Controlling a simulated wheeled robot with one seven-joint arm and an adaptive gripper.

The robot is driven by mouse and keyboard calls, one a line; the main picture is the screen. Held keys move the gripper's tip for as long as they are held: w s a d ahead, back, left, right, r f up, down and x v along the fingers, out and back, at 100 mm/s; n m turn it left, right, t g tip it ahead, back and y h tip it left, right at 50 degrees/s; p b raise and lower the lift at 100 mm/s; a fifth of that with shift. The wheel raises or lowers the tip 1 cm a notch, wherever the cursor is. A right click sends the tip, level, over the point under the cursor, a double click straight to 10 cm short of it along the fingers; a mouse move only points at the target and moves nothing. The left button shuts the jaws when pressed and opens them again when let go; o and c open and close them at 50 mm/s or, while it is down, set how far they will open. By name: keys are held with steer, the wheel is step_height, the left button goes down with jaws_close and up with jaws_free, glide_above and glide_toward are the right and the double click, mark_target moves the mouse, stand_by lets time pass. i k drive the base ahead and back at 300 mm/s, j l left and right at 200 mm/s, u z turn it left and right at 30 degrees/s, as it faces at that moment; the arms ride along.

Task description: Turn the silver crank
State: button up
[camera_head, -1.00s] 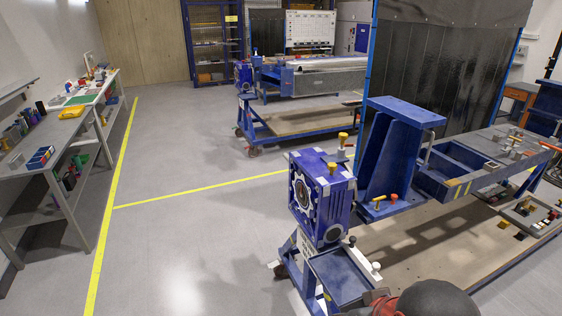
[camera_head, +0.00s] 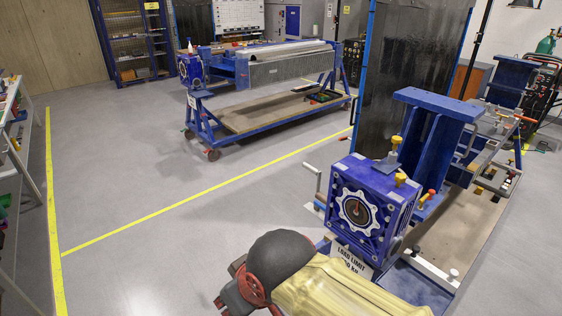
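The silver crank (camera_head: 314,187) sticks out on the left side of the blue gearbox (camera_head: 365,207) of the nearest jig. It is a thin bent bar with a pale grip at its upper end. My arm reaches in from the bottom, with a dark rounded joint and a yellowish link. The dark part at the arm's left end looks like my gripper (camera_head: 232,298), low and left of the crank and clearly apart from it. Its fingers cannot be made out. Nothing is seen held.
A second blue jig cart (camera_head: 265,115) stands farther back. Grey floor (camera_head: 150,215) with yellow lines is clear at left.

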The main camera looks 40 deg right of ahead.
mark_target(318, 196)
steer(key=i+z, duration=0.3)
steer(key=i, duration=0.25)
steer(key=i+j+z, duration=0.3)
steer(key=i, duration=0.2)
steer(key=i+j+z, duration=0.15)
steer(key=i+z, duration=0.15)
steer(key=i, duration=0.25)
steer(key=i+j+z, duration=0.1)
steer(key=i+z, duration=0.35)
steer(key=i+j+z, duration=0.15)
steer(key=z, duration=0.3)
steer(key=i+j+z, duration=0.3)
steer(key=z, duration=0.15)
steer(key=i+j+z, duration=0.2)
steer(key=j+z, duration=0.25)
